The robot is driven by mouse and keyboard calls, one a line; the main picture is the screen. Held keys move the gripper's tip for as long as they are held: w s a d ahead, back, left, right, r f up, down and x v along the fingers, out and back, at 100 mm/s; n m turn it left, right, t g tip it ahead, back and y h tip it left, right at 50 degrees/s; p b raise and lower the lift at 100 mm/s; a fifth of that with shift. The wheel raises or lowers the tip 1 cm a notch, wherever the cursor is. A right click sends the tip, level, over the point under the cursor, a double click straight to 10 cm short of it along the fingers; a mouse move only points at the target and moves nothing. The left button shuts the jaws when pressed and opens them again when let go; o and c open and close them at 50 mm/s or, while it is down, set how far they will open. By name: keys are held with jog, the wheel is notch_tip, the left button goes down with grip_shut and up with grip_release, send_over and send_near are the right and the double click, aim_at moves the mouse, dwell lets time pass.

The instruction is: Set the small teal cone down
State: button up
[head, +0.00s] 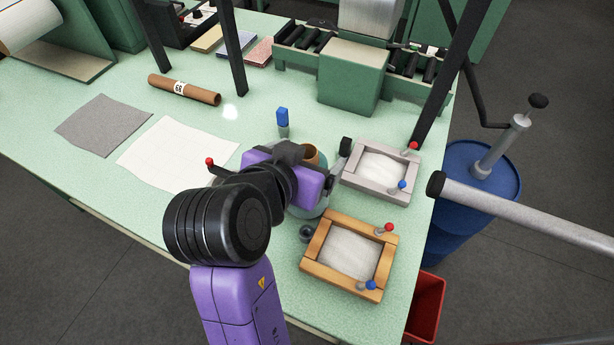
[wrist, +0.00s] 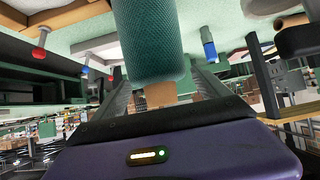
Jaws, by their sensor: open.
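The small teal cone (wrist: 150,38) shows large in the wrist view, with a textured teal side and a tan end (wrist: 160,94) towards my gripper. Its far end is cut off by the frame's top edge. In the head view its brown open end (head: 311,154) and a bit of teal show behind my wrist. My gripper (wrist: 158,78) is open, with one finger on each side of the cone. I cannot tell whether either finger touches it. The cone's foot is hidden, so its contact with the table (head: 262,75) is unclear.
A grey frame (head: 410,187) and a wooden frame (head: 312,258), both with red and blue knobs, stand close on the right. A blue-topped peg (head: 282,117) stands behind the gripper. A white sheet (head: 160,155), a grey sheet (head: 103,124) and a brown roll (head: 170,86) lie left.

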jog(key=shift+x, duration=1.05)
grip_shut()
